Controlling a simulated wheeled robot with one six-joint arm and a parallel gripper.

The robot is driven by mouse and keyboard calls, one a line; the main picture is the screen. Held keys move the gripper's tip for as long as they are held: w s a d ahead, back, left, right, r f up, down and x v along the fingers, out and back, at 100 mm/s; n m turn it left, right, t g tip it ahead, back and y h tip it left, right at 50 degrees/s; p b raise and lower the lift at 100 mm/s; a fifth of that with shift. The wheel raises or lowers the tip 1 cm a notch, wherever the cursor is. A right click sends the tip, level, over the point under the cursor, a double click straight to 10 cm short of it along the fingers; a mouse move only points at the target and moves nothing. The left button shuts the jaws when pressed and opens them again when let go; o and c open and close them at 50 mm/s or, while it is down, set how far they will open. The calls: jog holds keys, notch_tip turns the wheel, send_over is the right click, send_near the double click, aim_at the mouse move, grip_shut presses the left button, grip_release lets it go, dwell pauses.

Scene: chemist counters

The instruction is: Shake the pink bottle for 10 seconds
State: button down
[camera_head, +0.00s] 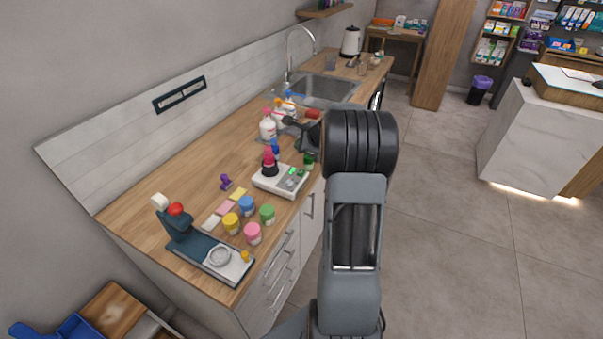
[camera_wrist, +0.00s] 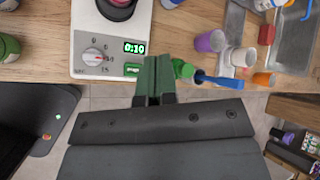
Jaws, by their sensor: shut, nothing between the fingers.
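A pink bottle (camera_head: 268,157) stands upright in the dark holder of a white shaker device (camera_head: 262,182) on the wooden counter. In the wrist view, the holder's dark ring with a pinkish-red part (camera_wrist: 118,3) is cut off by the top edge. The device (camera_wrist: 84,48) shows a dial (camera_wrist: 95,56), a display (camera_wrist: 134,47) reading 0:10 and a green button (camera_wrist: 132,70). My gripper (camera_wrist: 153,62) is shut and empty, its green fingertips just right of the button. I cannot tell whether they touch the device. In the head view, my arm hides most of the gripper.
Colored jars (camera_head: 253,233) and a scale-like device (camera_head: 210,258) stand at the counter's near end. White bottles (camera_head: 267,125) stand behind the shaker, before the sink (camera_head: 328,87). Open floor (camera_head: 440,240) is on the right.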

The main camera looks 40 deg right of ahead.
aim_at(301, 173)
jog(key=shift+f+b, duration=3.35)
jog(key=shift+f, duration=0.85)
jog(key=shift+f+b, duration=0.45)
jog(key=shift+b, duration=0.05)
